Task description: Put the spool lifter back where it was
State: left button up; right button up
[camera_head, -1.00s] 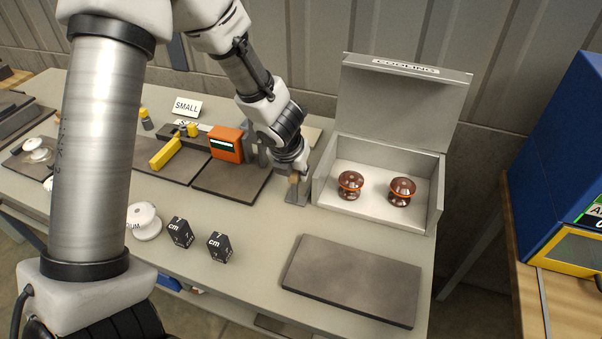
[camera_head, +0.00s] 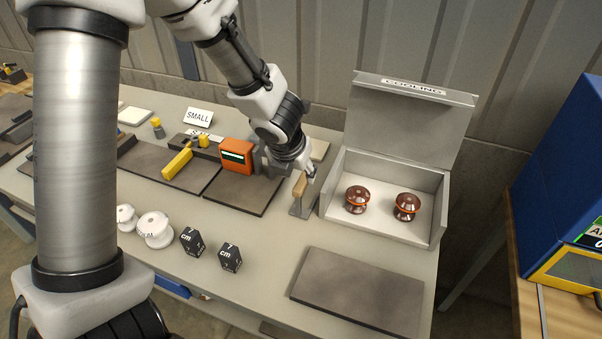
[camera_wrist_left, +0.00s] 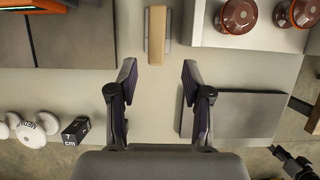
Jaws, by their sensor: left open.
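The spool lifter, as I take it, has a wooden handle (camera_head: 300,184) and a grey metal base. It stands on the table just left of the open box. Its handle (camera_wrist_left: 156,35) shows in the left wrist view at top centre, ahead of the fingers. My left gripper (camera_head: 308,171) is beside the handle in the head view. In the left wrist view my left gripper (camera_wrist_left: 158,76) is open and empty, its fingers apart and short of the handle. A dark jointed piece in that view's lower right corner may be my right gripper; its jaws are unclear.
The COOLING box (camera_head: 436,206) holds two brown insulators (camera_head: 357,199). A dark plate (camera_head: 358,290) lies in front of it. An orange device (camera_head: 237,155), white spools (camera_head: 155,229) and black cm blocks (camera_head: 192,241) are to the left. Bare tabletop lies in front of the lifter.

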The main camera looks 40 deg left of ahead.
pick_arm(q)
jog(key=p+v, duration=0.1)
jog(key=v, duration=0.3)
jog(key=shift+s+r, duration=0.1)
jog(key=shift+r, duration=0.05)
dwell(1.0)
